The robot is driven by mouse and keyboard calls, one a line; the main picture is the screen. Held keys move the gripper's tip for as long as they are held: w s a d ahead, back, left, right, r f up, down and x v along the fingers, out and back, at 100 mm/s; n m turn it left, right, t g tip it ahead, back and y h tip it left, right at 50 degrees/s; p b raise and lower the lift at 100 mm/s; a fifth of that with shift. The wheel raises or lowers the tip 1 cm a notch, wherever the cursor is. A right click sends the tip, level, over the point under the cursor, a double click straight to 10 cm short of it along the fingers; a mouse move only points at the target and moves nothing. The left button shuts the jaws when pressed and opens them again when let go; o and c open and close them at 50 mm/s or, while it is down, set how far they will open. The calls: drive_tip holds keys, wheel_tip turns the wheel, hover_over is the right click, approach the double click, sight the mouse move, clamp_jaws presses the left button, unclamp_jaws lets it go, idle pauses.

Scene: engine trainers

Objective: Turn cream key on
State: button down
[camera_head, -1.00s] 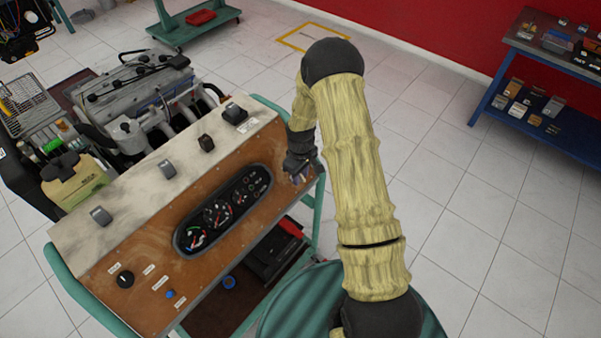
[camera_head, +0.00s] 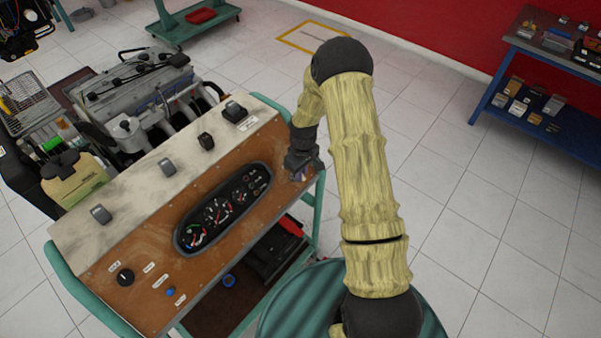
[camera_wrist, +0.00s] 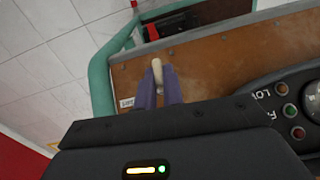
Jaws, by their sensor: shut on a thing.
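The cream key (camera_wrist: 157,67) shows in the wrist view as a small pale piece standing out from the brown panel (camera_wrist: 210,60). My gripper (camera_wrist: 166,82) has its two purple fingers closed around the key, one on each side. In the head view my gripper (camera_head: 299,174) is at the right end of the panel (camera_head: 150,285), and the key is hidden behind it. The gauge cluster (camera_head: 222,209) sits in the middle of the panel, left of my gripper, and its lamps show at the right of the wrist view.
The panel top carries several switches (camera_head: 167,167). A black knob (camera_head: 125,277) and a blue button (camera_head: 170,292) are at its left end. An engine (camera_head: 140,90) stands behind. A green frame rail (camera_wrist: 100,80) runs close to the key. A blue shelf (camera_head: 540,90) is far right.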

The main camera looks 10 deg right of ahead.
drive_tip(key=m+y, duration=0.1)
drive_tip(key=m+g+y+b, duration=0.1)
drive_tip(key=m+y, duration=0.1)
drive_tip(key=shift+w+d+f, duration=0.15)
drive_tip(key=shift+w+d, duration=0.05)
drive_tip(key=shift+d, duration=0.1)
drive_tip(key=shift+d+m+g+y+b, duration=0.1)
drive_tip(key=shift+m+g+y+b, duration=0.3)
drive_tip(key=shift+m+y+b, duration=0.4)
drive_tip(key=c, duration=1.5)
unclamp_jaws()
drive_tip(key=b+v, duration=0.1)
drive_tip(key=v, duration=0.4)
drive_tip(key=b+v, duration=0.1)
drive_tip(key=v, duration=0.5)
drive_tip(key=b+v, duration=0.2)
drive_tip(key=v, duration=0.4)
drive_tip(key=shift+d, duration=0.4)
